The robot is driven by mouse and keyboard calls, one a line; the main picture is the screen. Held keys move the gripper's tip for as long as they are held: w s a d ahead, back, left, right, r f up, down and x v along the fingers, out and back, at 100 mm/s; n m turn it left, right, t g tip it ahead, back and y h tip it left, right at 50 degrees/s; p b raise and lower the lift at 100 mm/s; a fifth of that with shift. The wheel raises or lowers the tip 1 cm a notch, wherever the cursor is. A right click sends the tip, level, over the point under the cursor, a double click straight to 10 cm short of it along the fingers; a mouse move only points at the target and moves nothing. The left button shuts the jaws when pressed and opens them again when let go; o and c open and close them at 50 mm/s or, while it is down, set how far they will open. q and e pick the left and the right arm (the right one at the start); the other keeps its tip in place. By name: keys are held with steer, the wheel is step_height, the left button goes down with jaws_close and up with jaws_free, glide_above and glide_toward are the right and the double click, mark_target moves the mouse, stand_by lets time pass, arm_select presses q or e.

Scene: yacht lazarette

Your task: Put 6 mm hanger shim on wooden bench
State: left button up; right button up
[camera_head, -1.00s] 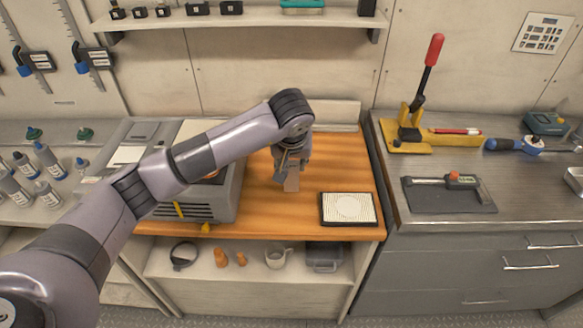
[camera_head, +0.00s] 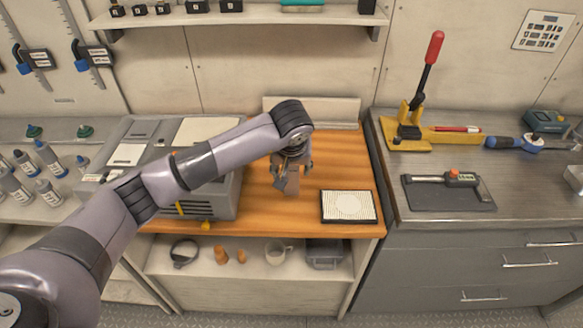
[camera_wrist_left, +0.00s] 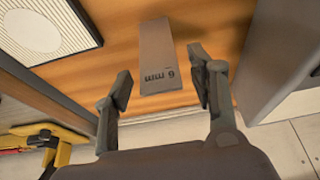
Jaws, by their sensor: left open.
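The 6 mm hanger shim (camera_wrist_left: 159,55) is a flat grey-brown strip marked "6 mm" at its near end. In the left wrist view it shows against the orange wooden bench (camera_wrist_left: 105,55), between and just beyond my spread fingertips. In the head view the shim (camera_head: 293,185) is at the middle of the wooden bench (camera_head: 262,212), partly hidden by my gripper. My left gripper (camera_head: 292,178) is open around it, with gaps at both sides in the left wrist view (camera_wrist_left: 160,90). My right gripper is in neither view.
A white-topped dark pad (camera_head: 349,207) lies at the bench's front right. A grey machine (camera_head: 212,205) stands on the left of the bench. A metal counter (camera_head: 480,185) with a yellow lever press (camera_head: 408,135) adjoins on the right. Bare wood surrounds the shim.

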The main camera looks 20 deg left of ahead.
arm_select(q)
steer(key=shift+r, duration=0.2)
steer(key=shift+s+r, duration=0.1)
steer(key=shift+r, duration=0.25)
steer(key=b+v, duration=0.2)
steer(key=v, duration=0.9)
